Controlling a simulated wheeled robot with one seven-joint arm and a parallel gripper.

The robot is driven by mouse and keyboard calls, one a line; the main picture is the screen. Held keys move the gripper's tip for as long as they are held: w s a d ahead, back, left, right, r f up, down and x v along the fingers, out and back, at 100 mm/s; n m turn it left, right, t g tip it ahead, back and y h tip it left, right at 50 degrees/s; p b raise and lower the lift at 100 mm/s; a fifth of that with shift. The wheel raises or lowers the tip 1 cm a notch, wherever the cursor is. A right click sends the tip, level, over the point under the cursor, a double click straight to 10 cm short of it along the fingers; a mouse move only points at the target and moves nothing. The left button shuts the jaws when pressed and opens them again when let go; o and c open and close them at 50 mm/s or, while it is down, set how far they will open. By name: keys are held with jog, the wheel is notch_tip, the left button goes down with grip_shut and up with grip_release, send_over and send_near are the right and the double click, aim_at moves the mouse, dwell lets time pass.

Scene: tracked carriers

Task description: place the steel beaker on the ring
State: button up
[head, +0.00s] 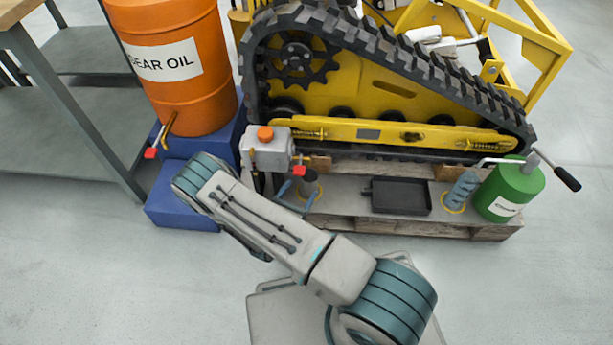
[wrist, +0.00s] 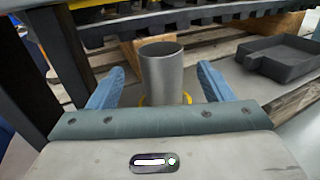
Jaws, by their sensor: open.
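The steel beaker (wrist: 163,75) is a grey, open-topped cylinder standing upright between the two blue fingers of my gripper (wrist: 160,92) in the wrist view. The fingers are spread, with a visible gap on each side of the beaker. Bits of a yellow ring (wrist: 187,98) show on both sides of its lower part; its base is hidden by my gripper. In the head view the beaker (head: 310,183) stands on the pallet's left part, with my gripper (head: 298,192) around it. Another yellow ring (head: 454,207) lies farther right, under a blue-grey ribbed object (head: 463,188).
A black tray (head: 400,196) lies right of the beaker on the wooden pallet (head: 370,224). A green can (head: 510,189) stands at the right end. A grey tank with an orange cap (head: 266,150) is close left of my gripper. The yellow tracked carrier (head: 380,95) rises behind.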

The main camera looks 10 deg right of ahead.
jog(key=shift+p+v, duration=0.3)
jog(key=shift+v, duration=1.3)
